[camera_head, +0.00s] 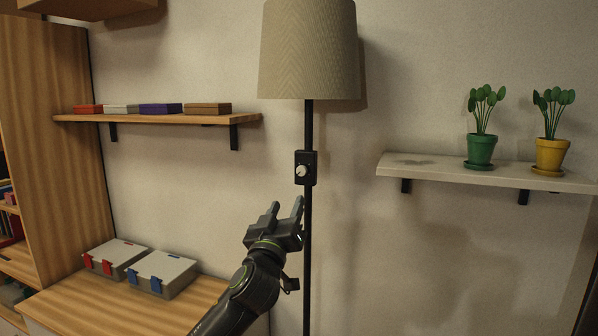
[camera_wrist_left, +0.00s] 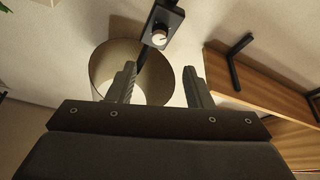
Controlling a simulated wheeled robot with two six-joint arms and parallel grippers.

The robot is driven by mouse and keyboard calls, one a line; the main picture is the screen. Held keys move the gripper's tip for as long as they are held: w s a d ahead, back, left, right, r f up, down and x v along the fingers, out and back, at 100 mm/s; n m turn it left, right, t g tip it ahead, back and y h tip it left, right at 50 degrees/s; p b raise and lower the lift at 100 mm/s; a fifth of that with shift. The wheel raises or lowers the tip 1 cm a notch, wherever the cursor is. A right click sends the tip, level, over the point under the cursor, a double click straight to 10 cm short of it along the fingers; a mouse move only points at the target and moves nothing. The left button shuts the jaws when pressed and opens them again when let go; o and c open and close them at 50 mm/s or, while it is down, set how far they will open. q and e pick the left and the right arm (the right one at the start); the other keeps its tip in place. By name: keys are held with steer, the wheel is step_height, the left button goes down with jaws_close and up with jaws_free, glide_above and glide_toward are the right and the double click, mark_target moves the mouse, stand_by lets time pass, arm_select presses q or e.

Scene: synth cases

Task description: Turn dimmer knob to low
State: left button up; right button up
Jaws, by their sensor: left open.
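A white dimmer knob (camera_head: 301,171) sits on a black box (camera_head: 311,160) fixed to the black pole (camera_head: 308,125) of a floor lamp. The lamp's beige shade (camera_head: 308,50) is at the top. My left gripper (camera_head: 287,208) is open and empty, a little below the knob and apart from it. In the left wrist view the knob (camera_wrist_left: 159,38) shows beyond the open fingers (camera_wrist_left: 160,78), with the shade (camera_wrist_left: 110,70) behind. A pointer on the knob is too small to read surely. My right gripper is not in view.
A wooden shelf (camera_head: 160,118) with several flat boxes is on the left wall. A pale shelf (camera_head: 440,171) with a green pot (camera_head: 481,150) and a yellow pot (camera_head: 551,154) is at right. Two grey cases (camera_head: 162,273) lie on a wooden surface at lower left. Space around the pole is clear.

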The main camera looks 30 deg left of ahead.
mark_target(301, 173)
arm_select(q)
steer(key=p+x, duration=0.4)
steer(key=x, duration=0.6)
steer(key=shift+w+a+r, duration=0.1)
steer(key=shift+w+r, duration=0.1)
steer(key=shift+w, duration=0.15)
steer(key=shift+x, duration=0.75)
steer(key=shift+c, duration=0.5)
steer(key=shift+f, duration=0.1)
steer(key=c, duration=0.9)
